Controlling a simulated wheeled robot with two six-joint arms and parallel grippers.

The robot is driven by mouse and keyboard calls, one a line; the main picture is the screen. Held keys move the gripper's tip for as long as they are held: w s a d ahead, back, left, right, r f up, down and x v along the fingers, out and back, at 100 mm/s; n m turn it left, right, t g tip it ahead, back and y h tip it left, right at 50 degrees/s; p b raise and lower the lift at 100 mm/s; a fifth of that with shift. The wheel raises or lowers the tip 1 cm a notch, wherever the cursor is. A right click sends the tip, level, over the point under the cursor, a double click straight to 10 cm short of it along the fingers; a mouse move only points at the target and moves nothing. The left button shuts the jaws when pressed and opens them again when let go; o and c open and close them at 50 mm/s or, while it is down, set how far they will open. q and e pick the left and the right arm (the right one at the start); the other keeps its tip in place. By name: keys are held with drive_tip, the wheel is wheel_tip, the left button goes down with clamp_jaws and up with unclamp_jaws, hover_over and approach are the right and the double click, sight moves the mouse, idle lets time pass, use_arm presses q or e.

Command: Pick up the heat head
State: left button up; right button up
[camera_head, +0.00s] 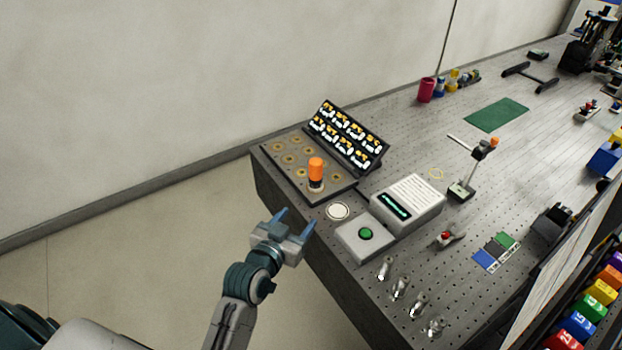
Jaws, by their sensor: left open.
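No part is labelled as the heat head, so I cannot tell for certain which one it is. An orange-topped cylinder with a pale and dark lower part (316,172) stands upright on a dark board with round brass-coloured spots (283,150), at the bench's near left corner. A small dark head with an orange end (487,147) sits on a thin post stand farther right. My left gripper (297,219) is open and empty, its blue fingers pointing up toward the bench's left edge, below and apart from the orange-topped cylinder. My right gripper is not in view.
A black rack of yellow-and-white pieces (346,137) stands behind the board. A white disc (337,211), a green-button box (366,236) and a white display unit (409,203) lie to the right. Several clear glass pieces (399,288) stand near the front edge.

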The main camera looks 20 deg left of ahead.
sight(313, 179)
use_arm(q)
drive_tip(key=w+r, duration=0.1)
drive_tip(key=w, duration=0.1)
drive_tip(key=w+r+t+p, duration=0.1)
drive_tip(key=w, duration=0.2)
drive_tip(key=w+r+t, duration=0.1)
drive_tip(key=w, duration=0.2)
drive_tip(key=shift+r+n+y+p, duration=0.1)
drive_tip(key=shift+n+y+p, duration=0.25)
drive_tip(key=shift+n+y, duration=0.05)
drive_tip(key=w, duration=0.1)
drive_tip(key=w+p, duration=0.1)
drive_tip(key=w, duration=0.1)
drive_tip(key=w+p, duration=0.1)
drive_tip(key=w, duration=0.1)
drive_tip(key=shift+w+d+f, duration=0.15)
drive_tip(key=shift+f, duration=0.1)
drive_tip(key=shift+w+f, duration=0.15)
drive_tip(key=shift+w, duration=0.1)
drive_tip(key=shift+s, duration=0.1)
drive_tip(key=shift+c, duration=0.9)
clamp_jaws()
